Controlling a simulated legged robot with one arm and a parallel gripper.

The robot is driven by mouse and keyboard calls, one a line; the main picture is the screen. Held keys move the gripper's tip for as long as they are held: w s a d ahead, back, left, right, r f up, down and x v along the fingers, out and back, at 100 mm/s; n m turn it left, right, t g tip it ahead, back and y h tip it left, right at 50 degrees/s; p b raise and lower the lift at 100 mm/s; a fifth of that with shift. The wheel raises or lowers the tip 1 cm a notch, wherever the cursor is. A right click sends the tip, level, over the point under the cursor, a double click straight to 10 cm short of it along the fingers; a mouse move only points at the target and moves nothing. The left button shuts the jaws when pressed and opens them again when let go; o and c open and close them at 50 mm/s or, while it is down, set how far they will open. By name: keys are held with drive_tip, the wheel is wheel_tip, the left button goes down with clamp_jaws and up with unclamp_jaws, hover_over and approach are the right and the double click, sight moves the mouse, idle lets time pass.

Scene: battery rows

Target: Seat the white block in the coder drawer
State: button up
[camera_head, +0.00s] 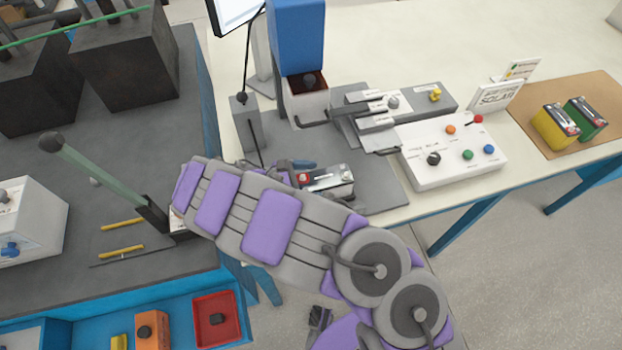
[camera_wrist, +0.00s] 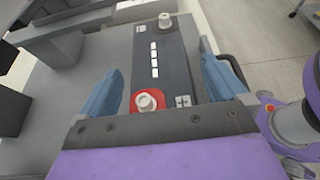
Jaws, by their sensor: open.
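The white block (camera_head: 340,187) is a battery-like block with pale sides, a dark top and a red-ringed terminal. It sits on the grey plate just beyond my arm. In the wrist view its dark top (camera_wrist: 162,62) lies between the two blue fingers of my gripper (camera_wrist: 160,68). The fingers are open, one on each side, with a visible gap at least on the left. In the head view my arm hides most of the gripper. The drawer (camera_head: 308,108) stands open under the blue coder housing (camera_head: 298,38), with a dark red inside.
A grey fixture (camera_head: 398,103) and a white control box (camera_head: 455,150) with coloured knobs stand right of the drawer. A yellow battery (camera_head: 556,127) and a green battery (camera_head: 585,118) sit on a brown mat. A grey post (camera_head: 246,122) stands left of the drawer.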

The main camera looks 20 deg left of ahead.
drive_tip(key=p+v, duration=0.2)
drive_tip(key=v, duration=1)
drive_tip(key=w+d+r+m+g, duration=0.3)
drive_tip(key=d+r+m, duration=0.2)
drive_tip(key=d+r, duration=0.5)
drive_tip(key=w+d+r+m+g, duration=0.35)
drive_tip(key=d+r+m, duration=0.2)
drive_tip(key=d, duration=0.75)
drive_tip(key=s+d+r+m+g+y, duration=0.25)
drive_tip(key=s+d+m, duration=0.25)
drive_tip(key=s+d, duration=0.25)
drive_tip(key=s+d+r+m+g+y, duration=0.1)
drive_tip(key=s+d+r+m+y, duration=0.1)
drive_tip(key=s+d+m+y, duration=0.35)
drive_tip(key=s+f+m+t+y, duration=0.1)
drive_tip(key=s+f+m+y, duration=0.1)
drive_tip(key=s, duration=1.2)
drive_tip(key=shift+s+m+y, duration=0.25)
drive_tip(key=shift+m+y, duration=0.45)
drive_tip(key=shift+y, duration=0.1)
